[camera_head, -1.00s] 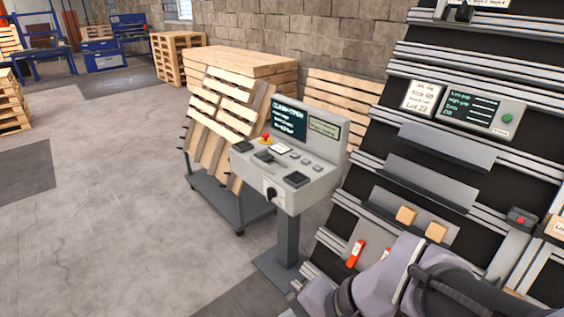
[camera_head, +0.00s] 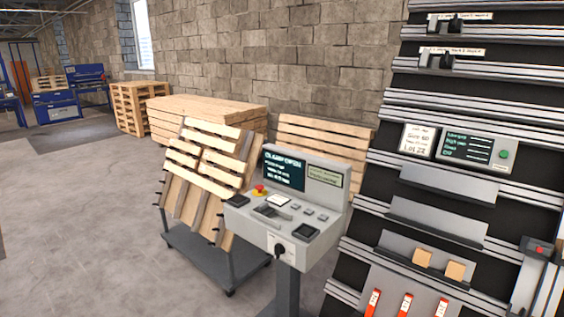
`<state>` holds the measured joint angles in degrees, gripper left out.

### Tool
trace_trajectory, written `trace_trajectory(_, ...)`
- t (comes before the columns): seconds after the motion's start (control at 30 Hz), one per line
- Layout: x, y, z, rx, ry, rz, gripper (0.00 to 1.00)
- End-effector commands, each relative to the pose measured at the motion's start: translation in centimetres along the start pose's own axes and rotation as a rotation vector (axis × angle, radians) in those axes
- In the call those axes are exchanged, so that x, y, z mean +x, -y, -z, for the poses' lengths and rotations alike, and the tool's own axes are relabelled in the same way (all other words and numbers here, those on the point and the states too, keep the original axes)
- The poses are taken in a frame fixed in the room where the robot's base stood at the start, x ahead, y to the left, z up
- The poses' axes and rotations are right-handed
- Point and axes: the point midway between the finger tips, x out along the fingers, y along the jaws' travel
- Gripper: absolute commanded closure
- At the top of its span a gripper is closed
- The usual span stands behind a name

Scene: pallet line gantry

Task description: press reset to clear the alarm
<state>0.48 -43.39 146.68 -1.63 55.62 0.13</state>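A grey control console (camera_head: 262,222) stands on a post in the middle of the head view. Its dark screen (camera_head: 284,170) shows lit text whose top line seems to read "CLAMP OPEN". A red mushroom button (camera_head: 260,188) on a yellow base sits at the panel's left. Several small grey buttons (camera_head: 308,210) lie in a row to the right, with labels too small to read. A black rotary knob (camera_head: 279,250) is on the front face. I cannot tell which control is the reset. My gripper is not in view.
A slatted rack on the right carries a display box with a green button (camera_head: 504,155), empty grey shelves, two wooden blocks (camera_head: 455,271), red-orange tags (camera_head: 405,305) and a red-button box (camera_head: 539,250). A pallet cart (camera_head: 205,262) stands left of the console. Floor at left is clear.

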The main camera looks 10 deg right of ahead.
Motion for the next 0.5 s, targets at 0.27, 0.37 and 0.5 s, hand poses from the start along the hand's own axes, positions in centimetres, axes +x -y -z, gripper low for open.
trace_trajectory(0.27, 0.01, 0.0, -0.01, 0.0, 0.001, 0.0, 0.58)
trace_trajectory(0.37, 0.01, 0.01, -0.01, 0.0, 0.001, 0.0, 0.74)
trace_trajectory(0.5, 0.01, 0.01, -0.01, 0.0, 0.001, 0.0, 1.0)
